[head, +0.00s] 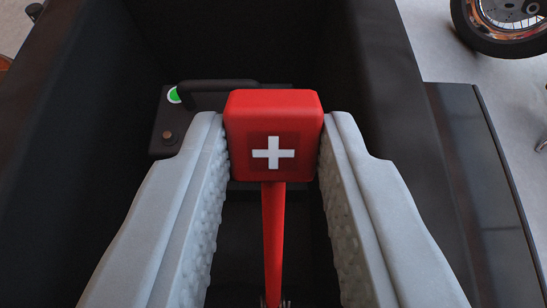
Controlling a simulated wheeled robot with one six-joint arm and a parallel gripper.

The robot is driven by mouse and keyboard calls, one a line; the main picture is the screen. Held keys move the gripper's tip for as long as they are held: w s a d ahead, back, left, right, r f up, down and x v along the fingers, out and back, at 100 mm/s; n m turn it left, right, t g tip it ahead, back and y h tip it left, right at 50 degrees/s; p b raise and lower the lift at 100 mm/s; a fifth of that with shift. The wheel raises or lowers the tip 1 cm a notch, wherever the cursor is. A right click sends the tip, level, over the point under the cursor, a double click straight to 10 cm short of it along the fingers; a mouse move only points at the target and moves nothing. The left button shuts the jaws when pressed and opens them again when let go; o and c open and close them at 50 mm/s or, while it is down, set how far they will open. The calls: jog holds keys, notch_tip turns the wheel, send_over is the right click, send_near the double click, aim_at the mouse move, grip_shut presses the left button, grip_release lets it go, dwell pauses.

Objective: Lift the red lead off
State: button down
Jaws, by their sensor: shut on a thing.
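The red lead (273,225) has a red block-shaped clamp (295,107) with a white plus sign on its front. A red cable runs down from the clamp towards the bottom of the picture. My gripper (274,150) is shut on the clamp, with one grey ribbed finger against its left side and one against its right. Behind the clamp is a dark battery (165,115) with a black handle, a green round mark and a small brownish post on its left. The clamp hides the part of the battery behind it, so I cannot tell whether they touch.
The battery sits in a deep black box-like bay; its dark walls (60,130) and (375,60) rise close on the left and right of my fingers. A dark ramp or plate (480,170) lies outside on the right. A motorcycle wheel (505,22) stands at the top right on grey floor.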

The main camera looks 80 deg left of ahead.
jog(key=c, duration=1.1)
grip_release()
jog(key=shift+f, duration=0.1)
notch_tip(320, 180, up, 10)
jog(key=shift+r, duration=0.1)
